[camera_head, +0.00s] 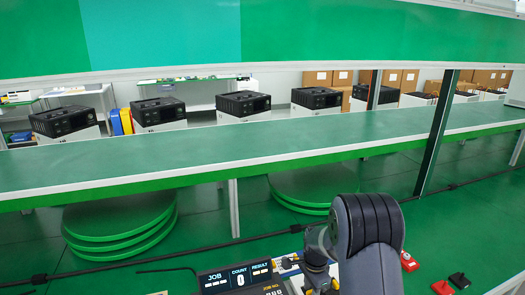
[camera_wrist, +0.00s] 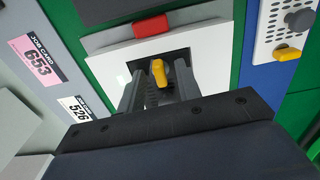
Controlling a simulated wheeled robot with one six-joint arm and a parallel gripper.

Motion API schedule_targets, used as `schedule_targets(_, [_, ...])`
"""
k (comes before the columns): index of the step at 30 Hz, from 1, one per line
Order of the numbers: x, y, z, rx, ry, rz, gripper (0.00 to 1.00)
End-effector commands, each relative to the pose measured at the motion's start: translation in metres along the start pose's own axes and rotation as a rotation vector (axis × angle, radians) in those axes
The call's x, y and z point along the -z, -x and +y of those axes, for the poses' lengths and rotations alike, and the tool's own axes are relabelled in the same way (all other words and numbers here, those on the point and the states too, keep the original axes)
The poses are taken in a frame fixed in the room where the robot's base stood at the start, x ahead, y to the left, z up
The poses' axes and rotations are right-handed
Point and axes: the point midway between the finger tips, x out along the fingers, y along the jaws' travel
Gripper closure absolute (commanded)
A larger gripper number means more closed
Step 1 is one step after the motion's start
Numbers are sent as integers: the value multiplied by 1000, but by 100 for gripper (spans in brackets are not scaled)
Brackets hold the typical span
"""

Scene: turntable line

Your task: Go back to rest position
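My gripper (camera_wrist: 157,75) shows in the wrist view with its two dark fingers apart. A yellow piece (camera_wrist: 159,72) shows in the gap between them, with space visible on either side. It stands over a dark recess in a white plate (camera_wrist: 112,57); whether it is fixed there I cannot tell. A red block (camera_wrist: 150,26) lies just beyond, on the plate's far edge. In the head view my arm's grey link stands at the lower right, and I cannot make out the gripper there.
A pink job card 653 (camera_wrist: 36,60) and a white job card 526 (camera_wrist: 77,108) lie at left. A white perforated panel (camera_wrist: 268,35) is at upper right. A display (camera_head: 240,279) reads count 0. A long green bench (camera_head: 200,160) crosses ahead; black machines (camera_head: 159,111) stand behind it.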

Motion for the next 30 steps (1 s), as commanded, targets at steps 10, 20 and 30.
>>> schedule_targets(10, [0, 7, 0, 0, 289, 0, 67])
schedule_targets(20, [0, 8, 0, -1, 554, 0, 67])
schedule_targets(30, [0, 36, -1, 5, 654, 4, 67])
